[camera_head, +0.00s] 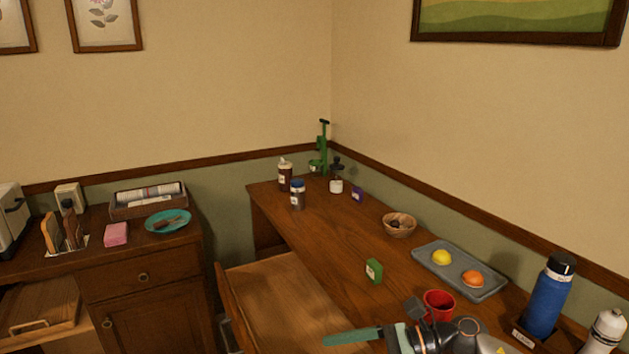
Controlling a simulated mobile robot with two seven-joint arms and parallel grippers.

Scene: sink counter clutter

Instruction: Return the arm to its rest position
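One of my arms, apparently the right, comes in at the bottom right of the head view. Its gripper (408,325) is over the near part of the wooden desk (330,240), just left of and in front of a red cup (439,304). A long flat green piece (352,336) sticks out leftward from beside the gripper. I cannot tell whether it is held, or whether the fingers are open or shut. My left gripper is not in view.
A green box (374,271), a grey tray (436,273) with yellow and orange fruit, a bowl (399,226) and a blue bottle (547,296) stand on the desk. The desk's middle left is clear.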

